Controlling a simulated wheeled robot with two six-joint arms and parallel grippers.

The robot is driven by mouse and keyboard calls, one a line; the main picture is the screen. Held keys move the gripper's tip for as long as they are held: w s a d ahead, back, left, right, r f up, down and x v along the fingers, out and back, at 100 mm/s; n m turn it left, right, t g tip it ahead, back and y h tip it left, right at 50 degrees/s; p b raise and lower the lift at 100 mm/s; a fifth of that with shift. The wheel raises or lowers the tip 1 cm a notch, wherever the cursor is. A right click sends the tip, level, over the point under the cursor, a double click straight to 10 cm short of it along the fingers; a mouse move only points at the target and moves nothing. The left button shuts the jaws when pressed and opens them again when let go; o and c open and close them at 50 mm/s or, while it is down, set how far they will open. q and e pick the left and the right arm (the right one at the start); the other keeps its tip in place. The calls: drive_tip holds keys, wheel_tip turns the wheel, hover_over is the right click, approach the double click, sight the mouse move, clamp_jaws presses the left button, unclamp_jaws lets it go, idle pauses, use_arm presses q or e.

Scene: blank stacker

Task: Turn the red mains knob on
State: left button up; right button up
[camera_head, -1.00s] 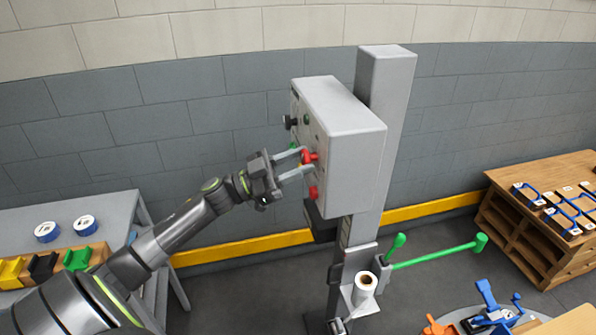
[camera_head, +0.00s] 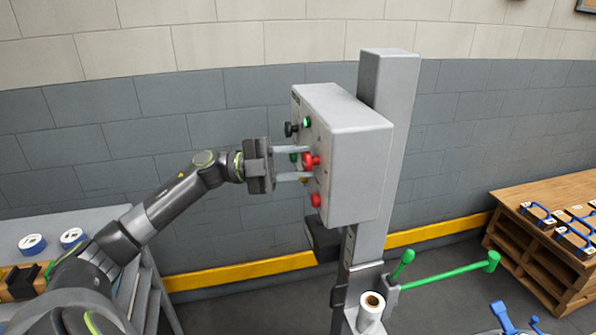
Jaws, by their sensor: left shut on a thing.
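The grey control box (camera_head: 350,165) hangs on a grey post, its control face turned left and seen at a steep angle. A red knob (camera_head: 312,160) sticks out of the middle of that face. My left gripper (camera_head: 306,162) is level in front of the face, one finger above and one below this knob, shut on it. The fingers partly hide the face, and the knob's pointer cannot be read. My right gripper is not in view.
A black knob (camera_head: 290,129), a green button (camera_head: 294,157) and a lower red button (camera_head: 315,200) sit on the same face.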

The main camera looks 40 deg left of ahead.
use_arm(q)
drive_tip(key=shift+m+g+b, duration=0.5)
drive_tip(key=shift+m, duration=0.8)
drive_tip(key=shift+y, duration=0.3)
drive_tip(key=o, duration=1)
drive_tip(key=shift+r, duration=0.1)
drive_tip(key=shift+a, duration=0.15)
drive_tip(key=shift+s+a, duration=0.15)
drive_tip(key=shift+a, duration=0.1)
drive_tip(key=b+v, duration=0.2)
drive_tip(key=v, duration=1.4)
drive_tip(key=shift+s+a+b, duration=0.2)
drive_tip(key=shift+a+b, duration=0.1)
